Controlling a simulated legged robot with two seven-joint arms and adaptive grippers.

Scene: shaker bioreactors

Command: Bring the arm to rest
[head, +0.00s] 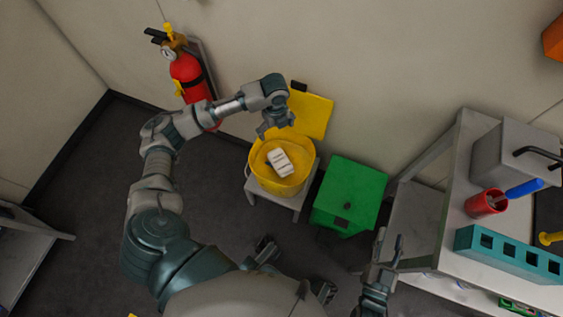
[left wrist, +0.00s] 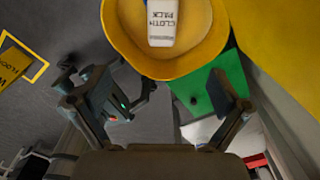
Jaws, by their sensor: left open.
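My left arm reaches out from the lower left in the head view. Its left gripper (head: 275,124) is above the far rim of a yellow round bin (head: 258,180) and holds nothing. In the left wrist view the left gripper's fingers (left wrist: 155,112) are spread wide with nothing between them. A white cloth pack (head: 280,162) lies in the bin; its printed label shows in the left wrist view (left wrist: 162,22). My right gripper (head: 388,250) is low at the right, beside the bench, with its fingers apart and nothing seen between them.
The bin's yellow lid (head: 312,115) stands open against the wall. A green box (head: 349,195) is right of the bin. A red fire extinguisher (head: 188,75) hangs behind my left arm. A bench at right bears a teal rack (head: 508,255) and a red cup (head: 485,204).

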